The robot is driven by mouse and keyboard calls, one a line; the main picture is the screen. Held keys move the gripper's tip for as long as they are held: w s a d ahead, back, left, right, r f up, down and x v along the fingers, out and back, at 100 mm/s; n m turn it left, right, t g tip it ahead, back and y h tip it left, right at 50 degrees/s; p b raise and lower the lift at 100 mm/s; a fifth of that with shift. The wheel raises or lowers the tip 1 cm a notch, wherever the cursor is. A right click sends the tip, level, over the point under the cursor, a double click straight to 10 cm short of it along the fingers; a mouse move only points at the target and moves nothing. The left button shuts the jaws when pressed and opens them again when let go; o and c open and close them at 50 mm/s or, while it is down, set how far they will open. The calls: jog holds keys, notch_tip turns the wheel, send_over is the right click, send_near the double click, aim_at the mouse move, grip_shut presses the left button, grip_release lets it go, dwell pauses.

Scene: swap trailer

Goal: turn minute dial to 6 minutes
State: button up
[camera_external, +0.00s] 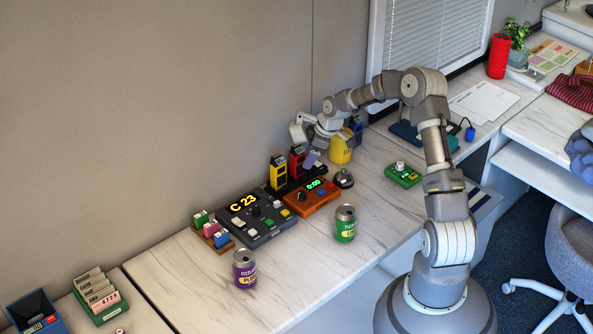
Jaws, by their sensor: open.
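An orange box (320,194) with a lit green display reading about 0:00 sits on the white marbled counter. A dark round dial (302,196) is on its left part, and a small blue button is on its right part. Which way the dial points is too small to tell. My gripper (306,146) is open, above and behind the orange box, near the wall and apart from the dial. Its fingertips are small and partly merge with the things behind them.
A dark console (266,228) reading C 23 adjoins the box on the left. Yellow (278,172) and red (297,160) handsets stand behind. A bell (344,178), green can (345,224), purple can (244,269) and green dial box (402,175) are nearby. The front counter is partly clear.

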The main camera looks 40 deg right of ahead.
send_near(302, 192)
jog(key=shift+n+g+y, duration=0.3)
jog(key=shift+y, duration=0.2)
jog(key=b+x, duration=0.1)
jog(key=x, duration=0.4)
jog(key=d+b+x, duration=0.1)
jog(key=x, duration=0.1)
jog(key=shift+w+a+f+b, duration=0.1)
jog(key=shift+w+f+b, duration=0.1)
jog(key=shift+f+b, duration=0.1)
jog(key=shift+w+a+f, duration=0.2)
jog(key=shift+f, duration=0.3)
grip_shut()
